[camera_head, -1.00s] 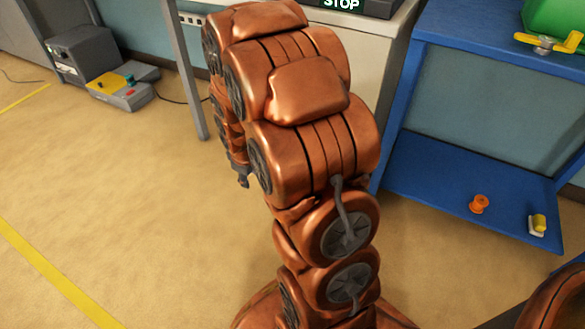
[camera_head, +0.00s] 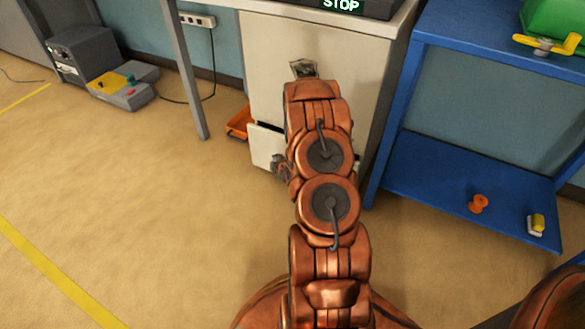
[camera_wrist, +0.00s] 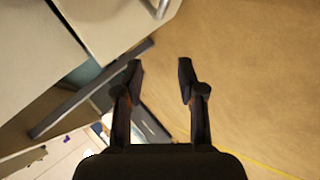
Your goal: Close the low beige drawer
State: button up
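The low beige drawer (camera_head: 262,147) is at the bottom of the beige cabinet (camera_head: 285,60) in the head view. It stands a little out from the cabinet, with a dark gap along its top edge. My arm hides its right part. In the wrist view, a beige panel (camera_wrist: 112,25) with a metal handle (camera_wrist: 158,7) shows at the upper left and looks like the drawer front. My gripper (camera_wrist: 158,68) is open, with nothing between its fingers. It is beside the panel, apart from it in the picture. In the head view my arm mostly hides the gripper.
An orange bin (camera_head: 238,123) sits left of the cabinet, beside a grey desk leg (camera_head: 186,75). A blue shelf unit (camera_head: 455,180) stands close on the right, holding an orange spool (camera_head: 478,203).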

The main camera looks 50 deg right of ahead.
jog(key=s+d+f+n+t+h, duration=0.1)
jog(key=s+d+f+t+h, duration=0.35)
jog(key=s+f, duration=0.25)
jog(key=shift+y, duration=0.35)
jog(key=shift+b+x, duration=0.9)
jog(key=shift+x, duration=2.95)
jog(key=shift+f, duration=0.1)
grip_shut()
